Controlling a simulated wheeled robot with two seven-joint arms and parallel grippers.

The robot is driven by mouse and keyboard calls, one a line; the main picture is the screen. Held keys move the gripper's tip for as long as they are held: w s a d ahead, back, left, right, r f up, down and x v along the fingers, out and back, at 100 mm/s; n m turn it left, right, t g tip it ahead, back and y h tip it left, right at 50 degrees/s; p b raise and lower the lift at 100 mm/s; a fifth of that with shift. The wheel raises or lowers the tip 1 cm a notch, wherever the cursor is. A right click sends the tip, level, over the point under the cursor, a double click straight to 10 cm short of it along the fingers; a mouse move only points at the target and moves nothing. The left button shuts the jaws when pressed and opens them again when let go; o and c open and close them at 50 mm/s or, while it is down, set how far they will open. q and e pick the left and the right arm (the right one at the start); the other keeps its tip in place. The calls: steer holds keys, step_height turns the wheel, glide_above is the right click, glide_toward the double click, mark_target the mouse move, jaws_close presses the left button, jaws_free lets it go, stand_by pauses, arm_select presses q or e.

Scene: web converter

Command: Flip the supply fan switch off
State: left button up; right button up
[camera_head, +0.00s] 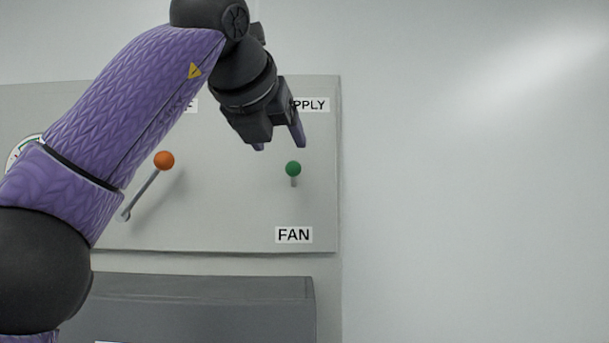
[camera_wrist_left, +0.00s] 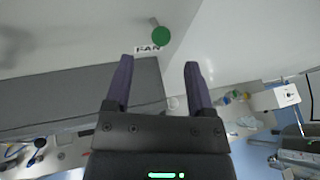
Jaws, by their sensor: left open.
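The fan switch has a green ball knob (camera_head: 293,169) on a short stem, above a FAN label (camera_head: 294,235), on the right part of a light grey panel (camera_head: 230,225). The knob also shows in the left wrist view (camera_wrist_left: 161,35), beyond the fingertips, with the FAN label (camera_wrist_left: 147,49) beside it. My left gripper (camera_head: 280,146) is open and empty, just above the knob in the head view and apart from it. It partly covers the label ending in PPLY (camera_head: 312,105). The two fingers (camera_wrist_left: 156,65) stand well apart in the wrist view. My right gripper is not in view.
A tilted lever with an orange ball (camera_head: 164,160) stands on the panel left of the green knob, close to my left forearm in the picture. A dark grey box (camera_head: 200,300) lies below the panel. The wall to the right is bare.

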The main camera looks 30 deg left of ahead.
mark_target(290, 162)
arm_select(q)
steer(key=shift+w+a+f+p, duration=0.15)
steer(key=shift+w+f+p, duration=0.2)
steer(key=shift+w+p, duration=0.3)
steer(key=p+x, duration=0.2)
steer(key=x, duration=0.4)
steer(key=shift+r, duration=0.1)
steer(key=shift+w+f, duration=0.2)
steer(key=shift+w, duration=0.1)
steer(key=shift+s, duration=0.3)
steer(key=shift+c, duration=0.2)
steer(key=shift+w, duration=0.2)
steer(key=c, duration=0.5)
jaws_close()
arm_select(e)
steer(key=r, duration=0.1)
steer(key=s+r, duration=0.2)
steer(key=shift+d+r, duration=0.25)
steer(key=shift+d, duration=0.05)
